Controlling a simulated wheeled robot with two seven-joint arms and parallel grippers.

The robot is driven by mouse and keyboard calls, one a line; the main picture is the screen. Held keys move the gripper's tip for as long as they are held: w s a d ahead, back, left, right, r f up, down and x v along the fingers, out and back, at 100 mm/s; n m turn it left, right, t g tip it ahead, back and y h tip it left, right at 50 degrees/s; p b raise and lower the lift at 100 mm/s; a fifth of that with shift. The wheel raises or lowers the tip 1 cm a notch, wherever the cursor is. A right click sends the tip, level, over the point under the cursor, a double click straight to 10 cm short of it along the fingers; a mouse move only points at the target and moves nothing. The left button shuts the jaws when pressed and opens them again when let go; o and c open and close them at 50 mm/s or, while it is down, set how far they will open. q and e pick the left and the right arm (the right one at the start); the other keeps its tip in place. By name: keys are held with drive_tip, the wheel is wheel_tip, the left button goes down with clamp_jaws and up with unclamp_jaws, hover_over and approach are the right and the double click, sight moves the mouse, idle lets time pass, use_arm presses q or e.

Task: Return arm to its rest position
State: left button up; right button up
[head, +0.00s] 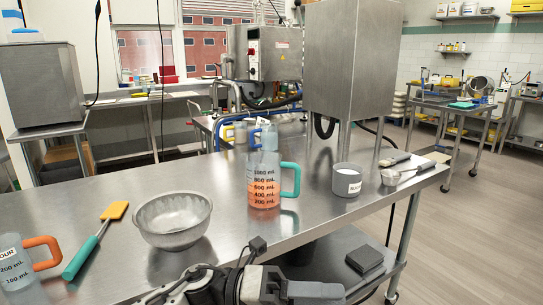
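My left arm comes in along the bottom edge, in front of the steel table (110,190). My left gripper (315,291) points right, low and near the table's front edge. Its lower part is cut off by the picture's edge, so I cannot tell whether its fingers are open or shut. I see nothing held in the part that shows. My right gripper is not in view.
The table holds an orange-handled jug (18,270), a spatula (88,252), a metal bowl (173,222), a teal-handled jug with orange liquid (264,180) and a labelled grey pot (346,181). A steel machine (352,60) stands behind.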

use_arm(q)
drive_tip(key=w+a+f+n+t+y, duration=0.1)
drive_tip(key=a+f+n+t+y, duration=0.45)
drive_tip(key=n+t, duration=0.75)
drive_tip(key=w+a+f+n+t+y, duration=0.2)
drive_tip(key=a+f+n+t+y, duration=0.45)
drive_tip(key=n, duration=1.25)
drive_tip(key=s+a+f+n+g+y, duration=0.4)
drive_tip(key=s+a+f+n, duration=0.5)
drive_tip(key=s+f, duration=0.4)
drive_tip(key=shift+a+f+n+g, duration=0.2)
drive_tip(key=shift+f+n+g, duration=0.2)
drive_tip(key=shift+f, duration=0.3)
